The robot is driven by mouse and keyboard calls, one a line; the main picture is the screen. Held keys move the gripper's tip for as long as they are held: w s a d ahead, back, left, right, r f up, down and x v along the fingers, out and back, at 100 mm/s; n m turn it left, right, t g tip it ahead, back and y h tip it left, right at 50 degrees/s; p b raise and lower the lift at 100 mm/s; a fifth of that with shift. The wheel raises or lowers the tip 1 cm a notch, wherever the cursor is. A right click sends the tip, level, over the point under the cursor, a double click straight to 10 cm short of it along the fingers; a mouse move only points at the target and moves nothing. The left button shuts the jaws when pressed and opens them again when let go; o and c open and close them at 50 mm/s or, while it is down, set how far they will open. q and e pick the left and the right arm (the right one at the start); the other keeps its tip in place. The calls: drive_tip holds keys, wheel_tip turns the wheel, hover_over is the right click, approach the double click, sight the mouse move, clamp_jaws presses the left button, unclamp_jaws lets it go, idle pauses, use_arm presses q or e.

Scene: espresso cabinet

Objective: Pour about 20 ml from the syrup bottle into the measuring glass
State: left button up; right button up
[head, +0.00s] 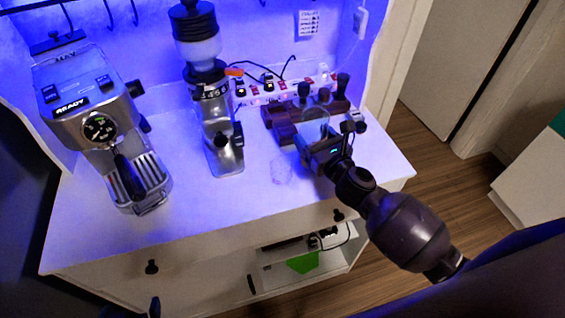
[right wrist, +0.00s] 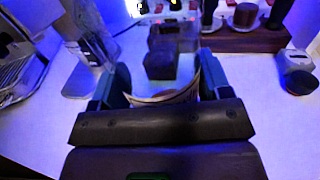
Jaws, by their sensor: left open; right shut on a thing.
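An espresso machine (head: 100,130) stands at the left and a grinder (head: 215,120) beside it. A dark wooden stand (head: 283,128) with tools is behind my right gripper. A small grey-and-black item (right wrist: 297,72) lies at the right.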

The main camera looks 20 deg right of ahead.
drive_tip(key=shift+a+r, duration=0.1)
drive_tip(key=shift+r+n, duration=0.1)
drive_tip(key=shift+n, duration=0.4)
